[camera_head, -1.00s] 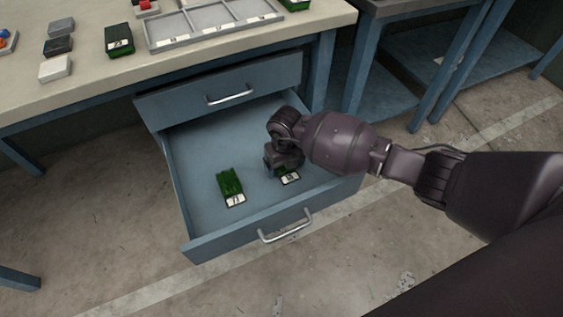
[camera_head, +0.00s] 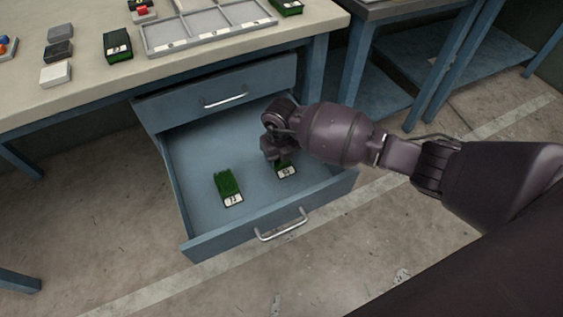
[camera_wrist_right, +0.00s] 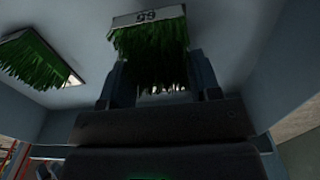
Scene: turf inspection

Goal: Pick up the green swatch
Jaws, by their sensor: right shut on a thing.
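Two green swatches with white number labels are in the open drawer (camera_head: 262,214). One green swatch (camera_head: 286,170) is under my right gripper (camera_head: 278,160), which mostly hides it. In the right wrist view this swatch (camera_wrist_right: 150,40) sits between the two fingers of my right gripper (camera_wrist_right: 158,80), with its label at the top. My right gripper is shut on it. The other green swatch (camera_head: 228,185) lies to the left on the drawer floor, and it also shows in the right wrist view (camera_wrist_right: 38,60). My left gripper is not in view.
The workbench (camera_head: 110,80) above holds another green swatch (camera_head: 117,46), a grey divided tray (camera_head: 205,28), and white and grey blocks (camera_head: 56,74). A further green swatch (camera_head: 287,6) lies at the tray's right. The drawer's front wall and handle (camera_head: 283,226) are near me.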

